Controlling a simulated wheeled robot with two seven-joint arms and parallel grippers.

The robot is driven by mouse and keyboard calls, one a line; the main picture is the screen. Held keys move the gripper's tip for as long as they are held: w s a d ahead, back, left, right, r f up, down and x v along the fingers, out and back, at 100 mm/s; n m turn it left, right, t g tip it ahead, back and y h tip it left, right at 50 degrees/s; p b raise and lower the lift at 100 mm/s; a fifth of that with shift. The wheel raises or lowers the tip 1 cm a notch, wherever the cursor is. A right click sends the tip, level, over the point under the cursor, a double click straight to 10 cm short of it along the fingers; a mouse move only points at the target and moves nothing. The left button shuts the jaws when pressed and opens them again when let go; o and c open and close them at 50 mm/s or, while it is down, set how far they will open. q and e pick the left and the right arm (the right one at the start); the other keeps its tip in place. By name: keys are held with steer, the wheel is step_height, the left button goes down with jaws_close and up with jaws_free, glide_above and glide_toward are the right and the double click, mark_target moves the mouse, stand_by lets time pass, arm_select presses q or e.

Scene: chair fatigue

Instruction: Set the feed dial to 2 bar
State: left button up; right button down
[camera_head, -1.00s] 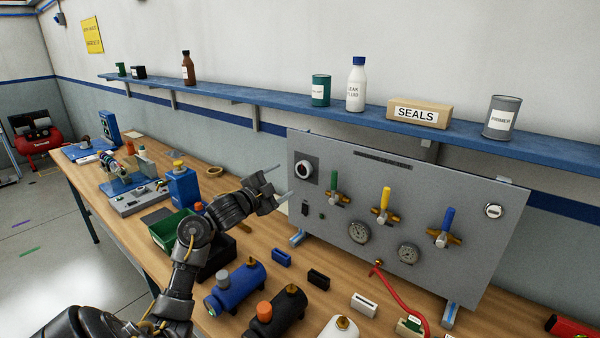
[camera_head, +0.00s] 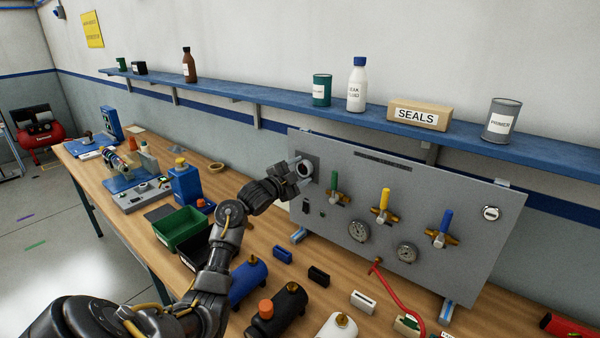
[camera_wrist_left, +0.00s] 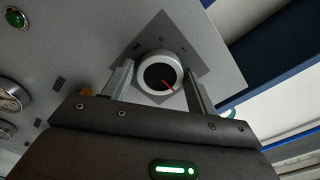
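The feed dial (camera_head: 304,169) is a round knob with a white ring and dark face at the upper left of the grey panel (camera_head: 420,200). In the left wrist view the dial (camera_wrist_left: 159,75) shows a red pointer directed to the lower right. Its scale marks are too small to read. My left gripper (camera_head: 297,168) is at the dial, and its two fingers (camera_wrist_left: 158,85) stand open on either side of the knob. A gap shows between the fingers and the ring in the wrist view. My right gripper is not in view.
The panel also carries green (camera_head: 334,183), yellow (camera_head: 383,202) and blue (camera_head: 445,222) levers and gauges. A red hose (camera_head: 398,296) lies in front. Green bin (camera_head: 181,226) and several cylinders stand on the bench (camera_head: 190,290) near my left arm. A shelf (camera_head: 270,93) runs above.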

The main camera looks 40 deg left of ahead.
arm_select(q)
steer(key=shift+d, duration=0.1)
steer(key=c, duration=0.6)
steer(key=shift+r+n+p, duration=0.1)
steer(key=shift+n+p, duration=0.5)
steer(key=shift+n, duration=0.1)
steer(key=n+p, duration=0.2)
steer(key=n, duration=0.1)
steer(key=n+p, duration=0.2)
steer(key=n, duration=0.1)
steer(key=shift+n+p, duration=0.45)
steer(key=shift+n, duration=0.25)
steer(key=o, duration=1)
